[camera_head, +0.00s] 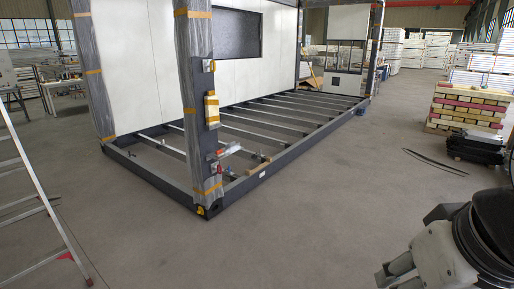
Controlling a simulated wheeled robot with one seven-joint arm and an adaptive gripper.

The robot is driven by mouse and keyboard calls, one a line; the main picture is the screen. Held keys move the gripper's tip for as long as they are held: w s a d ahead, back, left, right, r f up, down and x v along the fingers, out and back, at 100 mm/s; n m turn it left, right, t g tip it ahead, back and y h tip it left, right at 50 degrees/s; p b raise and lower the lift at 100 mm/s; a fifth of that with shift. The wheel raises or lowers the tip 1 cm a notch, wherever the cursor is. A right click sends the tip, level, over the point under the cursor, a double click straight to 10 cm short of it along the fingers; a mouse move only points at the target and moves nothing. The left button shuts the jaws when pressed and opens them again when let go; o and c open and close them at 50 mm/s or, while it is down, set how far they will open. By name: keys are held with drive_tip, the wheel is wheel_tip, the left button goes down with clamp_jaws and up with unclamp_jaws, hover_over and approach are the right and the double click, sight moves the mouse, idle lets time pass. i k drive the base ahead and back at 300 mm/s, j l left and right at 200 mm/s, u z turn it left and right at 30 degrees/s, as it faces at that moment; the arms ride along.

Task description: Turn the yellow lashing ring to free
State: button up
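A small yellow ring-like fitting (201,211) sits low on the near corner of the dark container frame (232,196), at the foot of the wrapped post. It is small in the picture, and I cannot tell which way it is turned. My gripper (385,280) seems to be the grey, blunt-ended part at the bottom right. It is well to the right of the yellow fitting and apart from it. The frame edge cuts it off, and I cannot tell whether it is open or shut.
The near post (195,90) carries a larger yellow item (212,110) and small fittings. A ladder (35,185) stands at the left. Stacked boards (468,107) and black pieces (475,148) are at the right. The grey floor (300,235) between frame and gripper is clear.

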sight(210, 66)
drive_tip(key=i+z, duration=0.15)
drive_tip(key=i, duration=2.1)
